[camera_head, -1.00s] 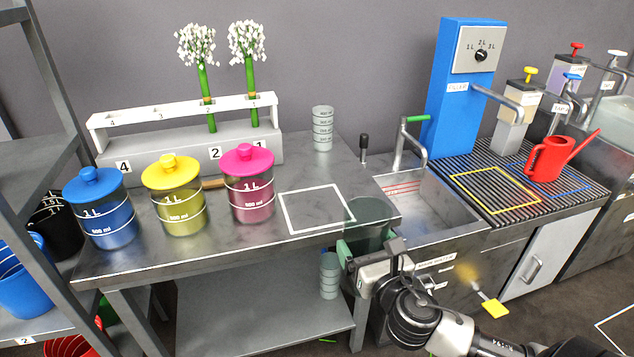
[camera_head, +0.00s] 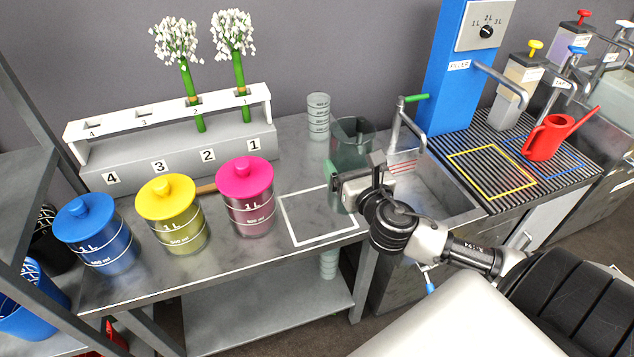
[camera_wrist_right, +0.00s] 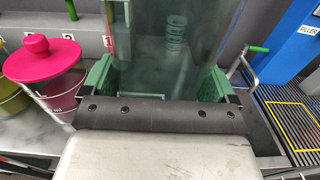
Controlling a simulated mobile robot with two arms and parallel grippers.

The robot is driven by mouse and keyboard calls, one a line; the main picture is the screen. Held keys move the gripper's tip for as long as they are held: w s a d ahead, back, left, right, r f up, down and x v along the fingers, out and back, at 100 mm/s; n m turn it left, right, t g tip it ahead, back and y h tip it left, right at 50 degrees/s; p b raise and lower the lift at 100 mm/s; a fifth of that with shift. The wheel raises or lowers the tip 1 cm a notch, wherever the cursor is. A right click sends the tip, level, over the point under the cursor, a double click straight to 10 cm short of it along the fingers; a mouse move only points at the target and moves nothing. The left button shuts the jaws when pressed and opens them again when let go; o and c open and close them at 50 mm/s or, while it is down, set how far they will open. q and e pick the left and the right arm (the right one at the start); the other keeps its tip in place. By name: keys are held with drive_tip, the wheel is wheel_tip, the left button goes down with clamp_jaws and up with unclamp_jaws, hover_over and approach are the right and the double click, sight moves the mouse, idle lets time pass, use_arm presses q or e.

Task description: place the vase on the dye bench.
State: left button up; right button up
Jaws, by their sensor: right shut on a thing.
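The vase (camera_head: 351,140) is a clear greenish glass vessel, upright in my right gripper (camera_head: 345,185). It also fills the upper middle of the right wrist view (camera_wrist_right: 165,50), between the green fingers, which are shut on it. In the head view the vase is above or just behind the right end of the dye bench (camera_head: 240,265), right of the white square outline (camera_head: 290,222). The gripper hides its lower part, and I cannot tell whether its base touches the bench. My left gripper is not in view.
Blue (camera_head: 98,235), yellow (camera_head: 172,215) and pink (camera_head: 246,197) lidded dye jars stand along the bench. A rack (camera_head: 170,150) holds two white flower bunches behind. Stacked clear cups (camera_head: 318,115) stand near the vase. A sink with a tap (camera_head: 402,125) lies to the right. The white square is empty.

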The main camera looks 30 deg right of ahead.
drive_tip(key=w+a+f+b, duration=0.1)
drive_tip(key=w+a+f, duration=0.2)
drive_tip(key=w+f, duration=0.4)
drive_tip(key=shift+w+f, duration=0.2)
drive_tip(key=shift+f, duration=0.65)
drive_tip(key=shift+a, duration=0.1)
drive_tip(key=o, duration=0.9)
drive_tip(key=shift+s, duration=0.15)
drive_tip(key=b+v, duration=0.1)
drive_tip(key=v, duration=1)
drive_tip(key=shift+s, duration=0.4)
